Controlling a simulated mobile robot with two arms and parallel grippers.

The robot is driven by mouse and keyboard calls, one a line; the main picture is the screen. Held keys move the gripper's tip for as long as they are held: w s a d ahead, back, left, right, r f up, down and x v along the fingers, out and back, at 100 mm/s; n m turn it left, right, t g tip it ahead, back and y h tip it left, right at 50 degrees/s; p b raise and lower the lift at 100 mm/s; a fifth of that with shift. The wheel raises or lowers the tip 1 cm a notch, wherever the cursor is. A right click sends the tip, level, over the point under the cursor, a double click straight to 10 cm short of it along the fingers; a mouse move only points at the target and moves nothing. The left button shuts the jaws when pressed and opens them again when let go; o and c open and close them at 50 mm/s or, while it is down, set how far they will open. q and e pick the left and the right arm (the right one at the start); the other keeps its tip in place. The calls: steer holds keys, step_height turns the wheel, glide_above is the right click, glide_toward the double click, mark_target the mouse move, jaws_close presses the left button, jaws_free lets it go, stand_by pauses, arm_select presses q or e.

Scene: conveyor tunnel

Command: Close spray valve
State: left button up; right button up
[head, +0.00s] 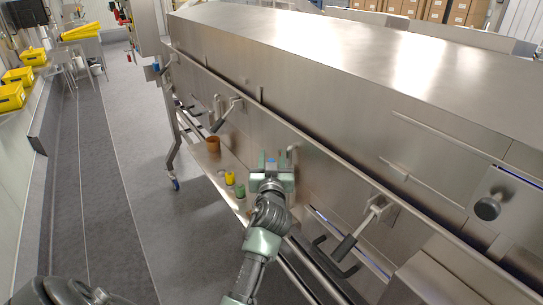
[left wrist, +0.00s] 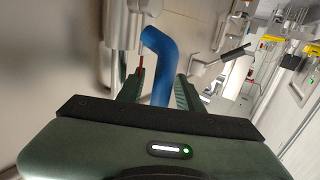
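A bent blue handle (left wrist: 160,60) shows in the left wrist view beside the steel tunnel wall, next to a metal fitting (left wrist: 122,25). I take it to be the spray valve's handle, though no label shows. My left gripper (left wrist: 158,92) is open, with the blue handle running between its two fingers and a gap showing on both sides. In the head view my left gripper (head: 272,168) is against the side of the tunnel (head: 300,110) and hides most of the handle. My right gripper is not in view.
Black-gripped levers stick out of the tunnel side, one at right (head: 345,245) and one farther along (head: 222,115). A brown pot (head: 212,145), a yellow cup (head: 229,177) and a green cup (head: 240,190) stand on the low shelf. The grey floor at left is clear.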

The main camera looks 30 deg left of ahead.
arm_select(q)
steer(key=shift+d, duration=0.1)
steer(key=c, duration=0.5)
jaws_close()
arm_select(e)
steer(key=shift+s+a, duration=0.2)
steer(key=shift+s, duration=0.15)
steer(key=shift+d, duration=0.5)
